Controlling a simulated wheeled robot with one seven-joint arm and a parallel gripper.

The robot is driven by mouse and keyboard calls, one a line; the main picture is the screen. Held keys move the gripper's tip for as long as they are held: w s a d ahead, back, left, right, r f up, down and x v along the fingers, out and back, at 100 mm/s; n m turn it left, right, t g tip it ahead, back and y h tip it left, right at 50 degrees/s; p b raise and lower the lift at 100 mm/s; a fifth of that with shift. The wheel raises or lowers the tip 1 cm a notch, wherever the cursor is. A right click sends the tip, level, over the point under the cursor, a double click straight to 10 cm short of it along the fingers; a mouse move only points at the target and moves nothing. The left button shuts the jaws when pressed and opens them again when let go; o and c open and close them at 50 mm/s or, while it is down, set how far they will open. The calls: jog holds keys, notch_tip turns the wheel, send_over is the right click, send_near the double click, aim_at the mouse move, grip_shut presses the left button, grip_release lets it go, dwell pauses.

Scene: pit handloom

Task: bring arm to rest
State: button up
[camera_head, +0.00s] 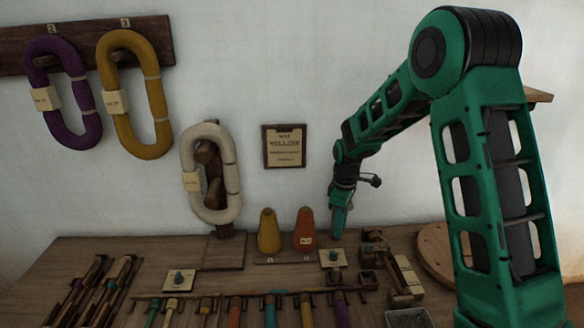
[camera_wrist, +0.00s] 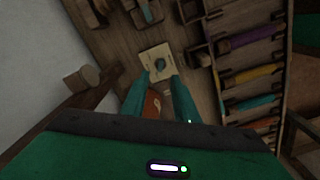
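My green arm reaches in from the right in the head view, bent at a high elbow. My gripper (camera_head: 340,222) points down above the back of the wooden table (camera_head: 75,262), just right of the orange cone (camera_head: 304,230). In the wrist view my gripper (camera_wrist: 162,80) has its two teal fingers apart, with no thing clearly held. Part of the orange cone (camera_wrist: 152,104) shows between them; its depth is hard to judge. A pale card with a dark knob (camera_wrist: 156,62) lies beyond the fingertips; the card also shows in the head view (camera_head: 333,259).
A yellow cone (camera_head: 269,232) stands left of the orange one. A row of coloured bobbins (camera_head: 270,308) runs along the front. A cream hank (camera_head: 210,175) hangs on a wooden stand. Purple (camera_head: 62,95) and yellow hanks (camera_head: 135,97) hang from a wall rail. A framed sign (camera_head: 284,146) hangs behind.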

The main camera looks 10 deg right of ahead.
jog(key=s+d+r+m, duration=0.8)
jog(key=s+d+r, duration=0.5)
jog(key=s, duration=0.3)
jog(key=s+d+r+m, duration=0.1)
jog(key=s+m, duration=0.3)
jog(key=s, duration=0.7)
jog(key=s+d+r+m, duration=0.1)
jog(key=s+m, duration=0.4)
jog(key=s, duration=0.7)
jog(key=shift+d+r+m, duration=0.25)
jog(key=shift+r+m, duration=0.05)
jog(key=shift+r, duration=0.2)
jog(key=shift+w+f, duration=0.25)
jog(key=shift+w, duration=0.4)
